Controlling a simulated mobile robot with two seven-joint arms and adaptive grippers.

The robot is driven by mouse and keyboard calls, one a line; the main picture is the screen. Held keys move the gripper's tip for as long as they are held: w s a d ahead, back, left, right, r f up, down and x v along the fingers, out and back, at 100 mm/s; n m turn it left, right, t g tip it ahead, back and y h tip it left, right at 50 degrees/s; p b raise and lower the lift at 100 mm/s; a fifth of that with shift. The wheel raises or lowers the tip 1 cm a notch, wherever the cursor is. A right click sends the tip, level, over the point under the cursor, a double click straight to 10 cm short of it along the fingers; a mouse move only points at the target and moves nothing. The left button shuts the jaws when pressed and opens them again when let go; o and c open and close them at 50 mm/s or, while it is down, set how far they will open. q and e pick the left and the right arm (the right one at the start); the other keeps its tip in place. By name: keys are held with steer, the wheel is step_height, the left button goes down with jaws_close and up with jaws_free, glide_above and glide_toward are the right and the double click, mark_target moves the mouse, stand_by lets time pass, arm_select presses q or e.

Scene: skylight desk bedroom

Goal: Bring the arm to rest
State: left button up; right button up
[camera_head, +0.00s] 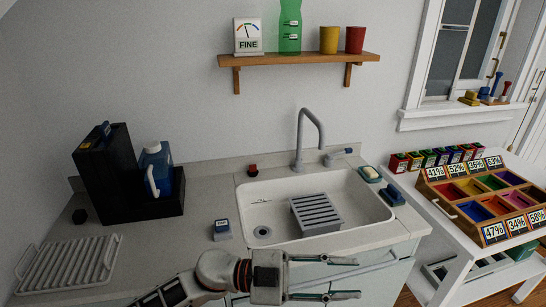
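My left arm comes in from the bottom left, and my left gripper (350,278) points to the right in front of the counter's front edge. Its two fingers are spread apart with nothing between them, so it is open and empty. It is nearer to me than the white sink (376,212) and does not appear to touch anything. My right gripper is not in view.
A grey slatted rack (316,213) stands in the sink below the faucet (300,140). A small blue-and-white box (222,230) and a black machine with a blue jug (158,172) stand left. A white cart with a divided wooden tray (449,207) stands right.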

arm_select(q)
steer(key=w+a+f+n+t+y, duration=0.4)
steer(key=w+a+f+n+t, duration=0.15)
steer(key=a+n+t, duration=0.35)
steer(key=w+a+f+n+t+y, duration=0.4)
steer(key=a+f+n+t, duration=0.25)
steer(key=n+t, duration=0.3)
steer(key=s+a+f+n+g+y, duration=0.2)
steer(key=s+a+f+y, duration=0.2)
steer(key=s+a+f, duration=0.3)
steer(key=s+a+f+n+g+y, duration=0.2)
steer(key=s+a+f+y, duration=0.3)
steer(key=s+a+f, duration=0.3)
steer(key=a+f+g, duration=0.1)
steer(key=a+f, duration=0.3)
steer(key=f, duration=0.4)
steer(key=shift+s+f, duration=0.2)
steer(key=shift+f, duration=0.2)
